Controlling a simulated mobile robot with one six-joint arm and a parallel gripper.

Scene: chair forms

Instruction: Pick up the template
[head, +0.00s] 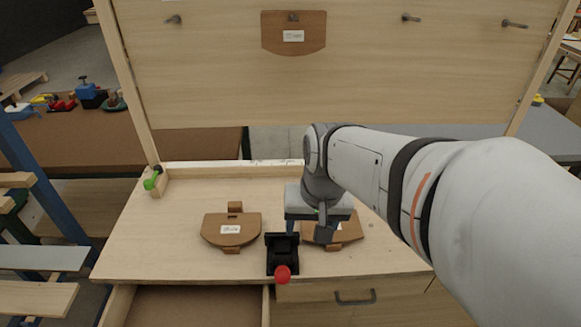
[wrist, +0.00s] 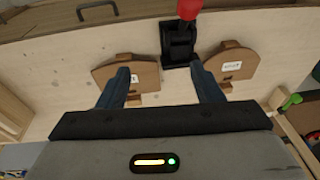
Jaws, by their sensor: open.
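A brown wooden template (head: 220,230) with a white label lies on the left of the workbench. It shows at the right in the wrist view (wrist: 240,62). A second labelled brown template (head: 347,232) lies to the right, partly hidden behind my gripper; it shows at the left in the wrist view (wrist: 115,73). A third template (head: 293,45) hangs from a peg on the upright board. My gripper (head: 307,228) is open and empty above the bench. In the wrist view its fingertips (wrist: 160,70) straddle the space between the two lying templates; one finger overlaps the label-side template in the picture.
A black clamp with a red knob (head: 283,272) stands at the bench front between the lying templates. A drawer (head: 190,305) is open below the front left edge. A small green-handled object (head: 152,179) sits at the back left corner. Empty pegs (head: 410,17) stick out of the board.

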